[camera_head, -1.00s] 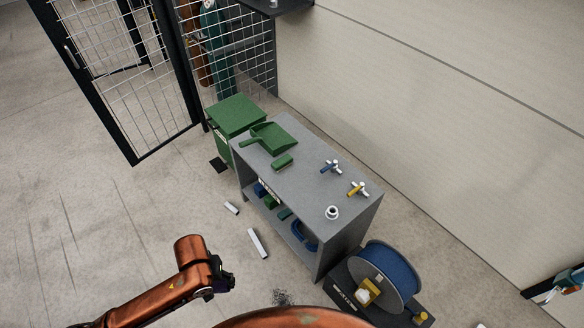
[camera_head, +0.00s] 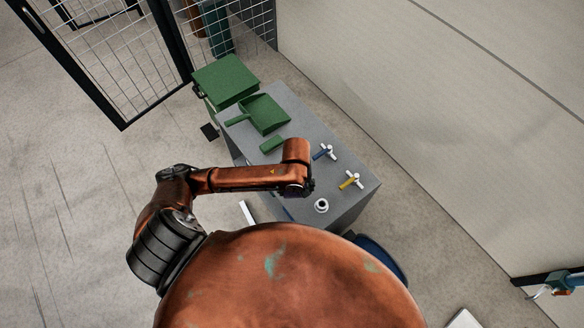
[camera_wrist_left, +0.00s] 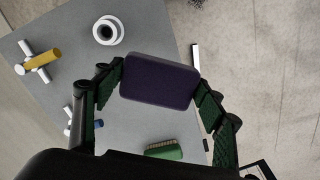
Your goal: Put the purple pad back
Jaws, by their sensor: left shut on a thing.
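The purple pad (camera_wrist_left: 160,82) is a dark, rounded rectangular block. In the left wrist view it sits between the two green-padded fingers of my left gripper (camera_wrist_left: 158,90), which is shut on it. The grey bench top (camera_wrist_left: 130,120) lies below the pad. In the head view my left gripper (camera_head: 297,190) is over the front edge of the grey bench (camera_head: 352,188), left of a white ring (camera_head: 321,206). The pad is mostly hidden there by my arm. My right gripper is not in view.
On the bench are a green dustpan (camera_head: 265,113), a green brush (camera_head: 271,144), a blue-handled valve (camera_head: 325,152) and a yellow-handled valve (camera_head: 351,180). A green bin (camera_head: 225,80) stands at its far end. A white bar (camera_head: 247,213) lies on the floor.

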